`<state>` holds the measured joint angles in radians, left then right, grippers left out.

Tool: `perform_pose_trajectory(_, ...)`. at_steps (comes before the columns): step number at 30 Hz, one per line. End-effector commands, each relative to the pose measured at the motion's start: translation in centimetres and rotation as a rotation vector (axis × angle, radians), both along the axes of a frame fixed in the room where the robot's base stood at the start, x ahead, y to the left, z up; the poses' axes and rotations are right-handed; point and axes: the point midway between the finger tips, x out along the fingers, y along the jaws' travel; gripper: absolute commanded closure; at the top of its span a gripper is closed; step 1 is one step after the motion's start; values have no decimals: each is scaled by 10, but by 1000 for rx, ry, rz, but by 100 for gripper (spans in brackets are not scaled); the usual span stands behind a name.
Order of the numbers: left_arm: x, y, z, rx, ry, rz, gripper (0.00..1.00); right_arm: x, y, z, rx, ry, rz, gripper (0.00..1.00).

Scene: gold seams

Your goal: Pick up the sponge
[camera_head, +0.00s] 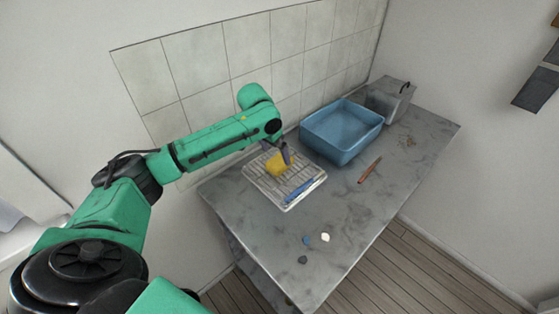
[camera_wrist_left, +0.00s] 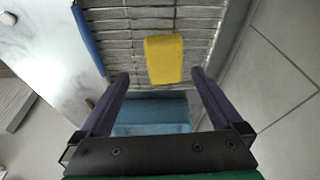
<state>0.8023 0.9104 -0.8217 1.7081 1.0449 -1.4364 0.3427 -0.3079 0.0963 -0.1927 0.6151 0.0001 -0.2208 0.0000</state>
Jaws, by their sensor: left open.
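The yellow sponge (camera_head: 276,164) lies on a white wire rack tray (camera_head: 291,203) on the marble counter. In the left wrist view the sponge (camera_wrist_left: 164,59) lies on the rack's slats (camera_wrist_left: 122,48), just beyond and between my fingertips. My left gripper (camera_head: 287,155) is above the sponge at its upper right side in the head view. In the left wrist view its two dark fingers (camera_wrist_left: 160,76) are wide apart with nothing between them. Whether a finger touches the sponge, I cannot tell. My right gripper is not in view.
A blue item (camera_head: 300,189) lies along the rack's front side. A blue basin (camera_head: 341,132) stands right of the rack, with a grey box (camera_head: 390,99) behind it. A brown stick (camera_head: 370,170) and small pebbles (camera_head: 325,237) lie on the counter. A tiled wall (camera_head: 245,49) closes the back.

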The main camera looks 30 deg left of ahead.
Motion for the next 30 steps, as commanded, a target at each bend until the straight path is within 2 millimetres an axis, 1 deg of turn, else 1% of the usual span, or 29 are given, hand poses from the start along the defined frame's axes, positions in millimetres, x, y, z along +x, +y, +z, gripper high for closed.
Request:
perform_pose_trajectory(1, 2, 0, -5, 1, 0, 1, 0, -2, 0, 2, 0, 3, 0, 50)
perform_pose_trajectory(4, 6, -1, -15, -1, 0, 2, 0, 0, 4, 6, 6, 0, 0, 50)
perform_pose_trajectory(8, 16, -3, -38, 1, 0, 1, 0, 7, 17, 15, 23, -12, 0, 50)
perform_pose_trajectory(9, 18, -3, -46, -1, 0, 2, 0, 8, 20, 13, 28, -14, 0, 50)
perform_pose_trajectory(11, 20, -4, -54, 0, -1, 1, 0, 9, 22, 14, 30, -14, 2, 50)
perform_pose_trajectory(13, 22, -4, -58, 1, -3, 1, 0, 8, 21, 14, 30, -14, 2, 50)
perform_pose_trajectory(17, 22, -3, -58, 2, -5, 1, 0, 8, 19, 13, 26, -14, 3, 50)
perform_pose_trajectory(18, 22, -3, -58, 2, -5, 1, 4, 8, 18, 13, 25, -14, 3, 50)
perform_pose_trajectory(20, 22, -3, -58, 2, -4, 2, 27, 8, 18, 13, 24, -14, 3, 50)
perform_pose_trajectory(21, 22, -3, -58, 1, -4, 2, 42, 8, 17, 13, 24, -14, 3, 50)
perform_pose_trajectory(23, 22, -3, -58, 1, -3, 2, 65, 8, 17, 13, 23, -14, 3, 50)
perform_pose_trajectory(24, 22, -3, -58, 1, -3, 2, 80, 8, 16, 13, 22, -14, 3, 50)
perform_pose_trajectory(30, 22, -3, -58, 1, -4, 2, 81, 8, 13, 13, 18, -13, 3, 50)
